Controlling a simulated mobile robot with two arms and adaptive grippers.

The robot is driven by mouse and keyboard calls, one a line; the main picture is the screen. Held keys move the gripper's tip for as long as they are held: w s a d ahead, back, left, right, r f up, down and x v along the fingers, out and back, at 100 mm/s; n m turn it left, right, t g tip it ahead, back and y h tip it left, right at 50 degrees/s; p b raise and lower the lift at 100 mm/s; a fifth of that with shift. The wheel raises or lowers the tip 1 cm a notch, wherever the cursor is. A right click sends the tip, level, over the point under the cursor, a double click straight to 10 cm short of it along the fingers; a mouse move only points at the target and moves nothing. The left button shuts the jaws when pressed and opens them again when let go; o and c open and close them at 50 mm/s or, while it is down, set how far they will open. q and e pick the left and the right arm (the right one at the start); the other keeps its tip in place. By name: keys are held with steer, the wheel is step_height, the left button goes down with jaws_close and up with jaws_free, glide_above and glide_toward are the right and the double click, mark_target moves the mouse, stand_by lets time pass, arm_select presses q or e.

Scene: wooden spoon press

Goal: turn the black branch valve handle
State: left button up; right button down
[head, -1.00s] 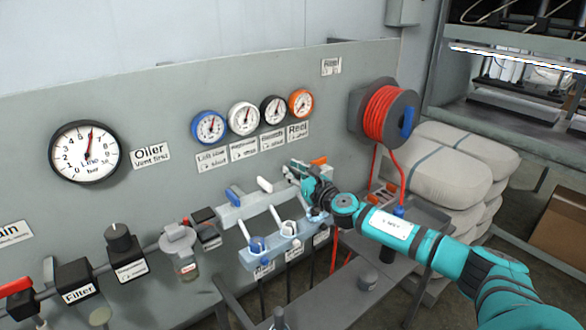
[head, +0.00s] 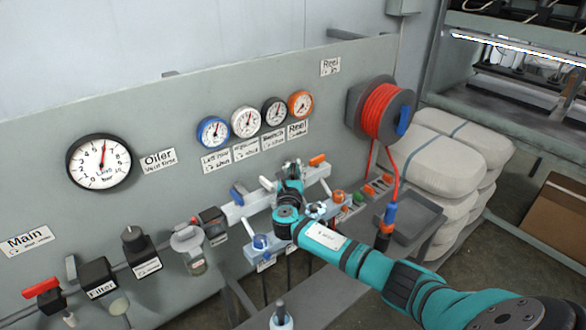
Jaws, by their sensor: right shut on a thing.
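A pale manifold bar (head: 258,202) on the grey panel carries branch valve handles. The blue handle (head: 238,194), the white handle (head: 267,183) and the orange handle (head: 317,160) show. The black handle sits between white and orange and is hidden behind my right gripper. My right gripper (head: 291,170) is shut on it, with the teal wrist just below. The black-rimmed gauge (head: 274,110) hangs above it; its needle is too small to read. My left gripper is not in view.
A large line gauge (head: 99,162) hangs at the left. A red hose reel (head: 386,110) is to the right, its hose hanging near the grey tray (head: 410,214). White sacks (head: 438,165) are stacked beyond. My right arm crosses the lower blue outlets.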

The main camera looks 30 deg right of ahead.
mark_target(293, 168)
steer(key=shift+m+g+h, duration=0.3)
steer(key=shift+h, duration=0.1)
steer(key=c, duration=1.3)
jaws_free()
steer(key=shift+c, duration=0.2)
step_height(293, 168, up, 10)
steer(key=shift+r, duration=0.1)
